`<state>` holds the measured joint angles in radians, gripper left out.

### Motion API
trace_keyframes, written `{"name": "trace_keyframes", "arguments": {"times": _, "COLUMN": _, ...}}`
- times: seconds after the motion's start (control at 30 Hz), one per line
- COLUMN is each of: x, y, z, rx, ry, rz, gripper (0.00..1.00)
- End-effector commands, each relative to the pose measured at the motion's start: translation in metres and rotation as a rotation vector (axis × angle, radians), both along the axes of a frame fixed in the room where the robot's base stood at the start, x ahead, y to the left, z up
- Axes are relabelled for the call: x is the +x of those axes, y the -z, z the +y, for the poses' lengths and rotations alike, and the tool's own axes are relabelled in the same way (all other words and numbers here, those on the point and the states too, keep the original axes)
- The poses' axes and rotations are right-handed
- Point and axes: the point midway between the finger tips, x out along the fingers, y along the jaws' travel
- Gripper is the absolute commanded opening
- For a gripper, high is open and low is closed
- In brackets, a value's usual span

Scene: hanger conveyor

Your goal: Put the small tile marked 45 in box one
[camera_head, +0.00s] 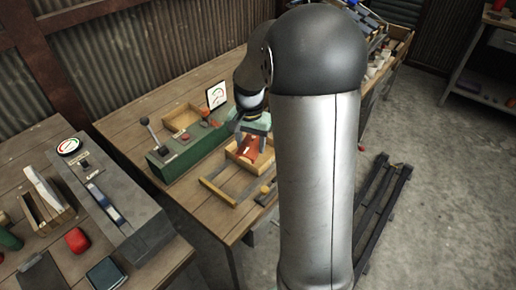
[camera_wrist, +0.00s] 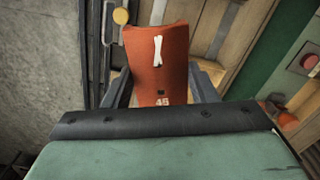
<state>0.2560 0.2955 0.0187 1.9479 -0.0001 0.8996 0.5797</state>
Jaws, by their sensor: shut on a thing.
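The tile (camera_wrist: 158,75) is orange-red with a white 45 near its lower edge and a white mark higher up. My gripper (camera_wrist: 162,88) is shut on it, with a dark finger on either side. In the head view the tile (camera_head: 252,146) shows below my gripper (camera_head: 251,137), over or within a small wooden box (camera_head: 236,157). I cannot tell whether it touches the box floor. No number is readable on any box, so I cannot tell which is box one. My arm hides part of the bench.
A green control unit (camera_head: 170,160) with a lever stands left of the wooden box. Another open wooden box (camera_head: 180,117) lies behind it. A wooden frame (camera_head: 220,190) and a yellow knob (camera_head: 265,189) are nearer the bench edge. A grey unit (camera_head: 120,205) stands on the left bench.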

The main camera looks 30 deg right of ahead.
Motion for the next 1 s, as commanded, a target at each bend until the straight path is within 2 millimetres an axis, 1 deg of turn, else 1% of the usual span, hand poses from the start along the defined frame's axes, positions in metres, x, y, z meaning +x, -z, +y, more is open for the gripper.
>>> {"name": "trace_keyframes", "arguments": {"times": 0.03, "x": 0.001, "y": 0.010, "z": 0.010, "rx": -0.001, "ry": -0.027, "rz": 0.004, "gripper": 0.28}}
{"name": "trace_keyframes", "arguments": {"times": 0.1, "x": 0.004, "y": 0.022, "z": 0.015, "rx": -0.003, "ry": -0.049, "rz": 0.002, "gripper": 0.28}}
{"name": "trace_keyframes", "arguments": {"times": 0.17, "x": 0.008, "y": 0.030, "z": 0.015, "rx": -0.005, "ry": -0.058, "rz": 0.002, "gripper": 0.28}}
{"name": "trace_keyframes", "arguments": {"times": 0.27, "x": 0.023, "y": 0.041, "z": 0.005, "rx": -0.006, "ry": -0.058, "rz": 0.000, "gripper": 0.28}}
{"name": "trace_keyframes", "arguments": {"times": 0.53, "x": 0.076, "y": 0.070, "z": -0.037, "rx": -0.004, "ry": -0.056, "rz": 0.000, "gripper": 0.28}}
{"name": "trace_keyframes", "arguments": {"times": 0.6, "x": 0.085, "y": 0.088, "z": -0.043, "rx": -0.003, "ry": -0.058, "rz": 0.002, "gripper": 0.28}}
{"name": "trace_keyframes", "arguments": {"times": 0.7, "x": 0.096, "y": 0.104, "z": -0.052, "rx": -0.004, "ry": -0.058, "rz": 0.000, "gripper": 0.28}}
{"name": "trace_keyframes", "arguments": {"times": 0.8, "x": 0.104, "y": 0.114, "z": -0.058, "rx": -0.005, "ry": -0.058, "rz": -0.001, "gripper": 0.28}}
{"name": "trace_keyframes", "arguments": {"times": 1.0, "x": 0.110, "y": 0.122, "z": -0.063, "rx": -0.006, "ry": -0.058, "rz": -0.002, "gripper": 0.28}}
